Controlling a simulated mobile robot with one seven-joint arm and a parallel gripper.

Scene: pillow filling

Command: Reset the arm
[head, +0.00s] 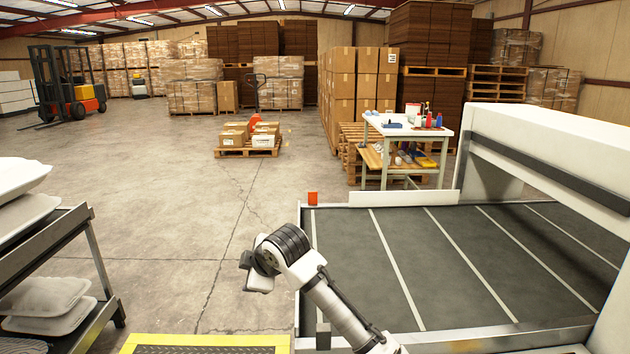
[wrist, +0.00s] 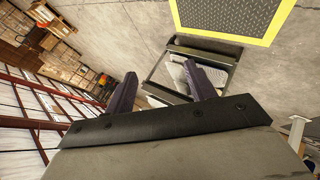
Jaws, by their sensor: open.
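My gripper (wrist: 160,72) shows in the wrist view with its two dark fingers well apart and nothing between them. Past the fingers, concrete floor and a metal-framed cart (wrist: 205,50) with pale items in it are in view, at a distance. In the head view my arm reaches up from the bottom right. Its bent end hangs over the floor just left of the conveyor's left edge. The fingers are hard to make out there.
The grey conveyor (head: 396,265) with white stripes fills the right, under a white machine housing (head: 550,150). A cart (head: 75,250) with white pillow-like items stands left. A yellow-edged mat (head: 205,340) lies at bottom. A workbench (head: 408,130) stands behind the conveyor. Floor between is clear.

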